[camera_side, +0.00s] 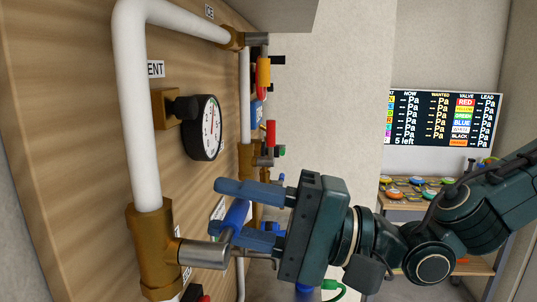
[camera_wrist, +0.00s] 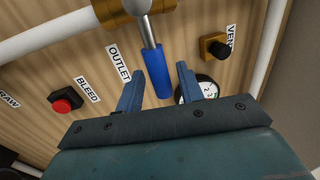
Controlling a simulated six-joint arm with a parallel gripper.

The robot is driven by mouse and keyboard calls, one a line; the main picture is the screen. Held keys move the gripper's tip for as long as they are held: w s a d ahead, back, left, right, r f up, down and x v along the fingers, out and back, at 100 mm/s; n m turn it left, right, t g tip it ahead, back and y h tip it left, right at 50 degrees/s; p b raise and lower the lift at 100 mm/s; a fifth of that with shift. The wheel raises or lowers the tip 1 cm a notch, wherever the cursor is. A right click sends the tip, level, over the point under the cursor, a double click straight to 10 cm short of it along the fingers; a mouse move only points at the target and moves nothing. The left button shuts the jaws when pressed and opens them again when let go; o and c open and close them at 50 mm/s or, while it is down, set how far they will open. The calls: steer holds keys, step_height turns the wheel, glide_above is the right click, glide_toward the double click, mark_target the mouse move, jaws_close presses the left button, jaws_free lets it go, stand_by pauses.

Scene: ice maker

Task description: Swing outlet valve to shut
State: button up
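The outlet valve has a blue handle (camera_wrist: 156,72) on a silver stem, coming from a brass fitting (camera_wrist: 132,8) beside the OUTLET label (camera_wrist: 118,62). In the side view the blue handle (camera_side: 236,219) is partly hidden by my fingers, and its silver stem (camera_side: 205,254) leaves the brass tee (camera_side: 155,250). My gripper (camera_wrist: 160,88) is open, with one blue finger on each side of the handle. In the wrist view a gap shows between the handle and each finger. The side view also shows my gripper (camera_side: 246,213) with its fingers spread at the handle.
A round gauge (camera_side: 203,128) and white pipe (camera_side: 138,110) are above my gripper. Other coloured valve handles, including a red one (camera_side: 270,133), are farther along the panel. A red BLEED button (camera_wrist: 65,101) and black VENT knob (camera_wrist: 218,48) flank the valve. A display board (camera_side: 445,118) hangs behind.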

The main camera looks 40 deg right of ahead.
steer(key=shift+d, duration=0.1)
step_height(320, 180, up, 6)
steer(key=s+d, duration=0.2)
steer(key=shift+r, duration=0.25)
stand_by(0.7)
stand_by(0.5)
